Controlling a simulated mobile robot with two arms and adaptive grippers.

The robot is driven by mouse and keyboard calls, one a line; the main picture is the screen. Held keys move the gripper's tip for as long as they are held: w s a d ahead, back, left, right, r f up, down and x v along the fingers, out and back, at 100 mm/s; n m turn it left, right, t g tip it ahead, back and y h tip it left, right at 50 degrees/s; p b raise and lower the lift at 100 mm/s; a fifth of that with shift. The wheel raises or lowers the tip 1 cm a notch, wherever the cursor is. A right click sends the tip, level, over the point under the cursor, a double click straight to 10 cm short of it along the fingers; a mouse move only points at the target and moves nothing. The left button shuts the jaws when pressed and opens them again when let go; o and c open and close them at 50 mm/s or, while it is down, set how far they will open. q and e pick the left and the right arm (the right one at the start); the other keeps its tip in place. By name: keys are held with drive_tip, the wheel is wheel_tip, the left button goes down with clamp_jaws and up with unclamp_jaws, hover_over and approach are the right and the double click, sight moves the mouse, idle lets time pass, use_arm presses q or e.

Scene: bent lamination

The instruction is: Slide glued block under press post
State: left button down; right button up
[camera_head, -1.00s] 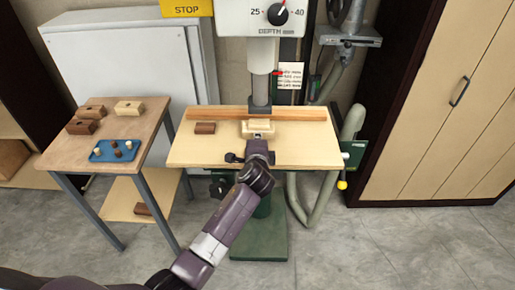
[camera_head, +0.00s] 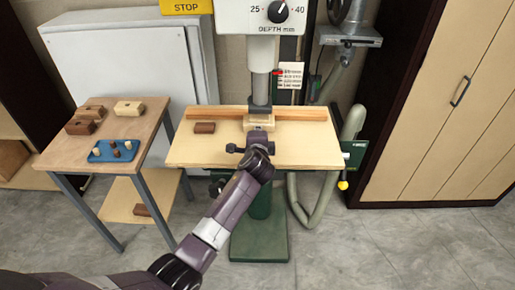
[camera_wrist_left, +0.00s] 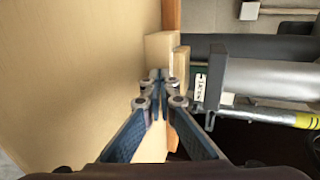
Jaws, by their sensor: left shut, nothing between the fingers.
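The light wood glued block (camera_head: 258,123) sits on the press table (camera_head: 310,150), against or very near the wooden fence (camera_head: 300,113). The grey press post (camera_head: 260,92) stands directly above it and overlaps its back part. Whether the post touches it I cannot tell. In the left wrist view the block (camera_wrist_left: 157,48) shows just beyond the fingertips, with the post (camera_wrist_left: 214,75) beside it. My left gripper (camera_wrist_left: 160,76) is shut and empty, its tips at the block's front face. In the head view the arm hides part of the table. My right gripper is not in view.
A dark brown block (camera_head: 205,127) lies on the table left of the glued block. A side table (camera_head: 130,130) at left holds several wood blocks and a blue tray (camera_head: 114,151) with small pegs. The table's right part is clear.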

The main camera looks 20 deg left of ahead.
use_arm(q)
drive_tip(key=shift+w+a, duration=0.1)
drive_tip(key=shift+w, duration=0.25)
drive_tip(key=shift+s+r+p, duration=0.1)
drive_tip(key=shift+s+p, duration=0.3)
drive_tip(key=v, duration=0.1)
drive_tip(key=p+v, duration=0.2)
drive_tip(key=shift+s+d+f, duration=0.2)
drive_tip(key=shift+s, duration=0.2)
drive_tip(key=shift+s+d+r+p, duration=0.1)
drive_tip(key=shift+s+d+p, duration=0.1)
drive_tip(key=shift+s+p, duration=0.4)
drive_tip(key=shift+s+d+p, duration=0.25)
drive_tip(key=shift+s, duration=0.6)
drive_tip(key=shift+s+d+r+p, duration=0.1)
drive_tip(key=shift+s+d+p, duration=0.1)
drive_tip(key=shift+s+p, duration=0.4)
drive_tip(key=shift+s+f, duration=0.1)
drive_tip(key=shift+s, duration=0.05)
